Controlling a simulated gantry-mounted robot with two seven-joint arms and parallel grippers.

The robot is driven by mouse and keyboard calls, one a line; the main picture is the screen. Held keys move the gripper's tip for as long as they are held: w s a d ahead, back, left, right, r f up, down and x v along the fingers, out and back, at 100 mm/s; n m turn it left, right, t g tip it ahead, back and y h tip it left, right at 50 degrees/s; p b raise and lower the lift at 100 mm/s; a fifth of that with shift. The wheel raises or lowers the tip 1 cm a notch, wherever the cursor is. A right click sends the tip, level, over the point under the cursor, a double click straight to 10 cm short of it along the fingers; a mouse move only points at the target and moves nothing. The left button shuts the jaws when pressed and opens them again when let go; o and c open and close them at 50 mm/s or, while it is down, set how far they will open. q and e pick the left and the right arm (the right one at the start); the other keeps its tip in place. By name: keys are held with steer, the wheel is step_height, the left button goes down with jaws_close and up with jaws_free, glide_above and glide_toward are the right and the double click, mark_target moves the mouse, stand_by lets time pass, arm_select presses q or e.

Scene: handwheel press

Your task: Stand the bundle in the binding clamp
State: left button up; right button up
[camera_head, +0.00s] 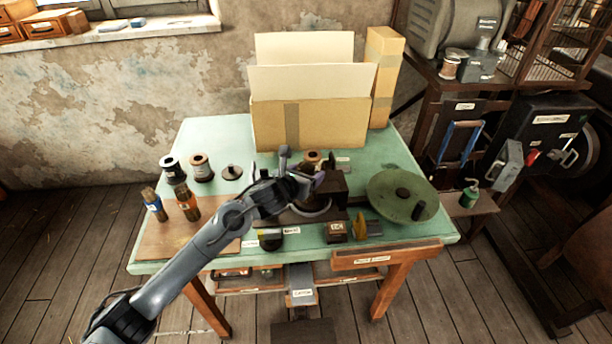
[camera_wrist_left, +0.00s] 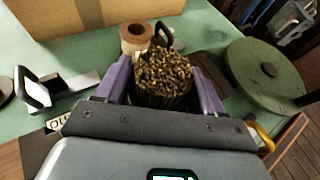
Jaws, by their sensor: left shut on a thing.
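My left gripper (camera_wrist_left: 165,92) is shut on the bundle (camera_wrist_left: 165,72), a tight pack of many thin brass-coloured rods seen end-on between its two purple fingers. In the head view my left gripper (camera_head: 314,182) is over the middle of the green table, and the bundle is mostly hidden there. A dark brown block-shaped fixture (camera_head: 335,187) stands right by the gripper; whether it is the binding clamp I cannot tell. In the wrist view a black loop (camera_wrist_left: 163,33) shows just beyond the bundle. My right gripper is not in view.
The green handwheel (camera_head: 398,196) lies to the right of the gripper. A cardboard box (camera_head: 310,126) stands behind it. The table's back left (camera_head: 205,135) is clear.

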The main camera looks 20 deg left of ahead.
arm_select(q)
steer(key=shift+w+f, duration=0.1)
steer(key=shift+f, duration=0.15)
steer(key=o, duration=1.1)
steer(key=shift+r, duration=0.3)
steer(key=p+v, duration=0.2)
steer(key=v, duration=1)
steer(key=shift+a+f, duration=0.1)
